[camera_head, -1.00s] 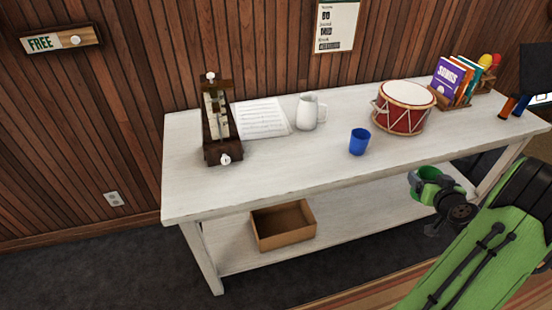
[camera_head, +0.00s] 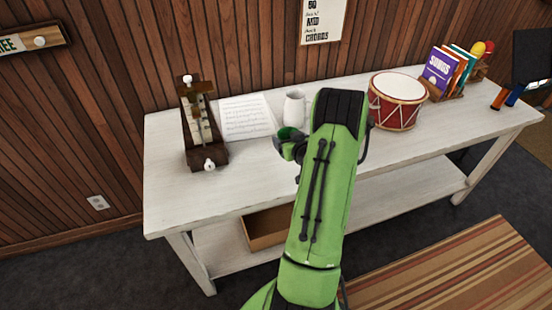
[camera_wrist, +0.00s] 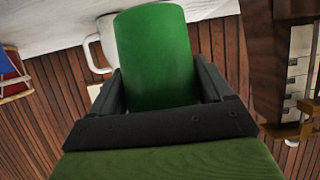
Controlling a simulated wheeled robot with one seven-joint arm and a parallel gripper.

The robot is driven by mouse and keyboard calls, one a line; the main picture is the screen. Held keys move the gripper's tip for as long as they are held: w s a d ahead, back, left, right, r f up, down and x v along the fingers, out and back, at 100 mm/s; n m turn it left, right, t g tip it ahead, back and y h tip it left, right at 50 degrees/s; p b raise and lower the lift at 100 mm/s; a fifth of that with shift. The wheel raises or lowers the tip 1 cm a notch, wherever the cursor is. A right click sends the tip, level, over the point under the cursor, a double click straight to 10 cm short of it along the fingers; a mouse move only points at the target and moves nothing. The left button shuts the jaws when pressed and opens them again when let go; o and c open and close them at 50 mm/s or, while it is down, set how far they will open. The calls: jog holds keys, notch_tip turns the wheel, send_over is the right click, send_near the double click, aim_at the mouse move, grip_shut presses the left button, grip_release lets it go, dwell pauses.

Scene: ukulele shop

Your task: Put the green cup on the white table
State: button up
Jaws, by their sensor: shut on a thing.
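The green cup (camera_head: 288,133) is held in my gripper (camera_head: 289,143), over the middle of the white table (camera_head: 240,182) in the head view. In the wrist view the green cup (camera_wrist: 155,55) fills the space between the two dark fingers of my gripper (camera_wrist: 158,85), which is shut on it. I cannot tell whether the cup touches the tabletop. My arm covers part of the table.
A white mug (camera_head: 294,107) stands just behind the cup. Sheet music (camera_head: 246,117) and a dark wooden device (camera_head: 204,135) are to the left. A red drum (camera_head: 396,101) and a rack of books (camera_head: 447,74) are to the right. The table's front left is bare.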

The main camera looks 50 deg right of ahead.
notch_tip(320, 180, down, 6)
jog(key=shift+d+f+b, duration=0.1)
jog(key=shift+f+b, duration=0.15)
jog(key=shift+b, duration=0.2)
jog(key=shift+f+b, duration=0.2)
jog(key=shift+b, duration=0.1)
jog(key=o, duration=0.9)
jog(key=shift+o, duration=0.2)
jog(key=shift+r, duration=0.1)
